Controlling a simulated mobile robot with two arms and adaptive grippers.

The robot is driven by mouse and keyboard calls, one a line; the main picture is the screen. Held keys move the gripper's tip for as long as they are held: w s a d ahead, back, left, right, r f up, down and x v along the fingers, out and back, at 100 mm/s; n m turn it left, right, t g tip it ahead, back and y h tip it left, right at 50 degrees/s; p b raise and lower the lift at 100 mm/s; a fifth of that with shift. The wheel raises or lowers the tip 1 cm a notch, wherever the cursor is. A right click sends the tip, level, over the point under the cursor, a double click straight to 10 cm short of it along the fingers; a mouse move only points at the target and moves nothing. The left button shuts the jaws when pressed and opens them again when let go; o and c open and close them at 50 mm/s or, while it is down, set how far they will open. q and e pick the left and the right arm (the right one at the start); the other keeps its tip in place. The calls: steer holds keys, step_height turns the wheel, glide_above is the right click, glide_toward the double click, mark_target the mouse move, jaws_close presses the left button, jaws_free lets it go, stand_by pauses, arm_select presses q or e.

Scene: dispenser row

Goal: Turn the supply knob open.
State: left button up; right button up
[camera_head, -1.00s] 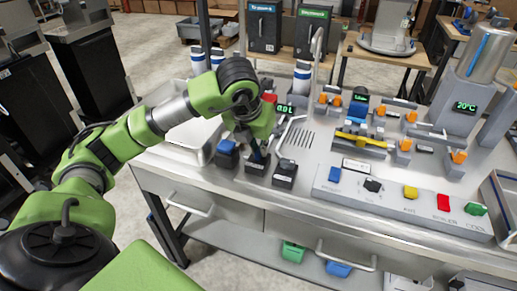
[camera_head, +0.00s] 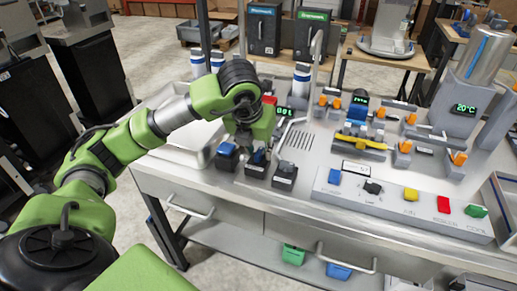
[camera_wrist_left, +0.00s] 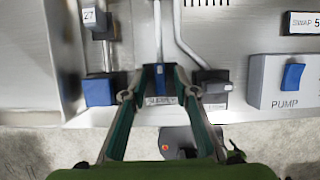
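A dark valve block with a blue knob (camera_head: 259,157) stands on the bench near its front edge, in the middle of three similar blocks. My left gripper (camera_head: 244,143) is above and just behind it. In the left wrist view, the blue knob (camera_wrist_left: 160,78) lies between the two fingers (camera_wrist_left: 158,88), which are apart with a gap on each side. The knob lines up with the pipe behind it. My right gripper is not in view.
A block with a blue top (camera_head: 227,153) stands close left and a dark block (camera_head: 286,172) close right. A bent metal pipe (camera_wrist_left: 188,35) runs behind. A panel of coloured switches (camera_head: 400,205) and a yellow-handled fixture (camera_head: 360,141) lie to the right.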

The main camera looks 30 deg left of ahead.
arm_select(q)
steer(key=v, duration=1.2)
